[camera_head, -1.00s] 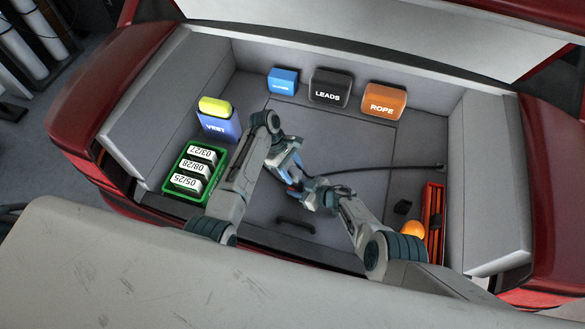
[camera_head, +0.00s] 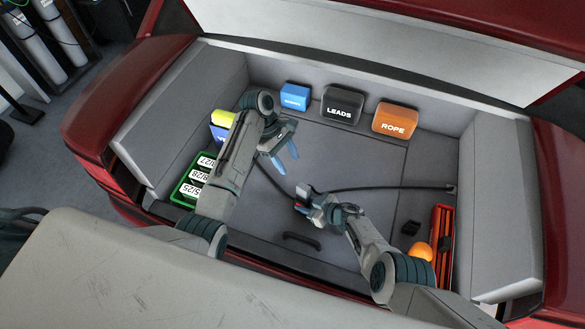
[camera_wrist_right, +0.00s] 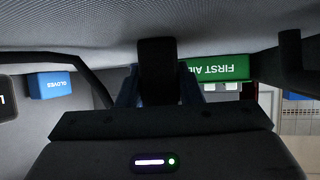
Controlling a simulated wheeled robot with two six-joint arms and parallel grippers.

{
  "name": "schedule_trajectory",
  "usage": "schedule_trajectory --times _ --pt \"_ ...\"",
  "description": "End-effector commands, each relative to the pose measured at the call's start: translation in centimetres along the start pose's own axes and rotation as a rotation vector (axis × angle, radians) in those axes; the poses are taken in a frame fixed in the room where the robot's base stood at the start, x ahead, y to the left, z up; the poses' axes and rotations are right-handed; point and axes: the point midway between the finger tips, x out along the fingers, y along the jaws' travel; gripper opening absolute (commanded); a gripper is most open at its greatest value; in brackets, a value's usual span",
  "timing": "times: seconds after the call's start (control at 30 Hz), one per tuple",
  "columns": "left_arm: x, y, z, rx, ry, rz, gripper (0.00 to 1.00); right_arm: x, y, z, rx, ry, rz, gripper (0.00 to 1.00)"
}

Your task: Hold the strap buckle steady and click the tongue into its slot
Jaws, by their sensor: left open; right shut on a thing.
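Black straps run across the trunk floor, one (camera_head: 385,188) from the right side and one (camera_head: 268,178) from the left. They come together near my right gripper (camera_head: 309,201), where a small buckle piece (camera_head: 302,190) with a red patch shows. My right gripper is shut on a black block (camera_wrist_right: 157,65), seen between its blue fingers in the right wrist view; it appears to be the buckle. Whether the tongue sits in the slot cannot be told. My left gripper (camera_head: 286,159) is open and empty, above and left of the buckle, apart from it.
Boxes marked LEADS (camera_head: 342,106) and ROPE (camera_head: 395,120) and a blue box (camera_head: 295,97) line the back wall. A green tray (camera_head: 187,191) stands at left. A red tray (camera_head: 441,240) and orange ball (camera_head: 420,251) are at right. A floor handle (camera_head: 301,240) lies in front.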

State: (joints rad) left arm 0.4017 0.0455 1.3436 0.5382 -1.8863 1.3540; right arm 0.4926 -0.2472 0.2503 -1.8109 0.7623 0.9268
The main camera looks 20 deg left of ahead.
Motion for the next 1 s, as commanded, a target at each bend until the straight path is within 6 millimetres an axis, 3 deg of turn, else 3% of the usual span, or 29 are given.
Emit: schedule_trajectory --times 0.37,0.4,0.5,1.0 --pt "-0.55 0.01 0.0 0.0 -0.001 0.0 0.48 -0.01 -0.14 0.25 0.002 -0.003 -0.001 0.14" --pt "-0.54 0.01 0.0 0.0 -0.001 0.0 0.48 -0.01 -0.13 0.24 0.001 -0.003 -0.001 0.38" --pt "-0.54 0.01 0.0 0.0 0.0 0.0 0.48 -0.01 -0.1 0.19 0.001 -0.003 -0.001 0.58" --pt "-0.53 0.01 0.01 0.0 0.0 0.0 0.48 -0.44 0.06 0.05 -0.001 0.005 0.001 0.58"
